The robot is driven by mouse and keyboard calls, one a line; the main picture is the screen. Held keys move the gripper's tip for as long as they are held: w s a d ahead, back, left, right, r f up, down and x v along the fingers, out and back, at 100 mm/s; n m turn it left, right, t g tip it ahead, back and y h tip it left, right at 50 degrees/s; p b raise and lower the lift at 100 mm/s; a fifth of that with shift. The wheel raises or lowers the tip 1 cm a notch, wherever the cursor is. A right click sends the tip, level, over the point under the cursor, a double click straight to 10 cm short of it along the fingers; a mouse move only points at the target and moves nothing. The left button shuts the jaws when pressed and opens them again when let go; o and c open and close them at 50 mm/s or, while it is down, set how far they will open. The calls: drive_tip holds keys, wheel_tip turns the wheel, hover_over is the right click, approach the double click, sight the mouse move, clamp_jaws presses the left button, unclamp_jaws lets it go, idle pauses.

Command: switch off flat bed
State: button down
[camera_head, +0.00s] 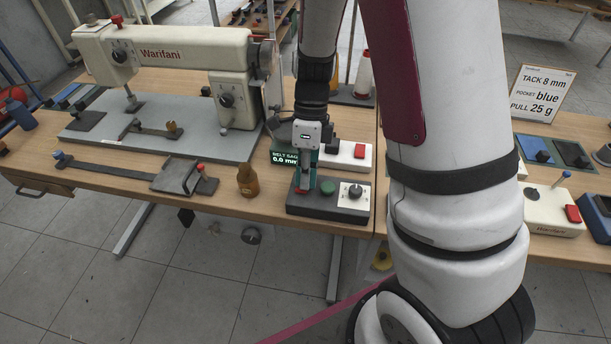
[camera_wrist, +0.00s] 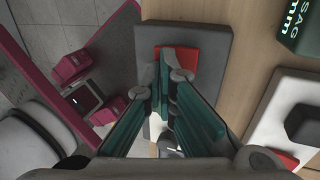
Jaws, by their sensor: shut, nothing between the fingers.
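A dark control box (camera_head: 335,210) sits near the table's front edge, below and right of the sewing machine (camera_head: 190,48) marked "Warifani". It carries a green button (camera_head: 327,187) and a black knob on a white plate (camera_head: 355,191). My gripper (camera_head: 304,189) points down over its left end, shut and empty. In the wrist view, the green-padded fingertips (camera_wrist: 172,72) overlap a red button (camera_wrist: 207,60) on the grey box (camera_wrist: 218,38). Whether they touch it I cannot tell. The fingers hide part of the red button and most of the box's other controls.
A white box with a red rocker (camera_head: 360,151) stands just behind, beside a green display (camera_head: 284,156) reading "BELT SAG 0.0 mm". A brown bottle (camera_head: 247,180) stands to the left. A white-and-red box (camera_head: 548,212) and a sign (camera_head: 542,93) are at right.

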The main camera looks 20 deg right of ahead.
drive_tip(key=shift+s+a+f+p, duration=0.15)
drive_tip(key=shift+s+f+p, duration=0.05)
drive_tip(key=shift+p, duration=0.1)
drive_tip(key=shift+w, duration=0.2)
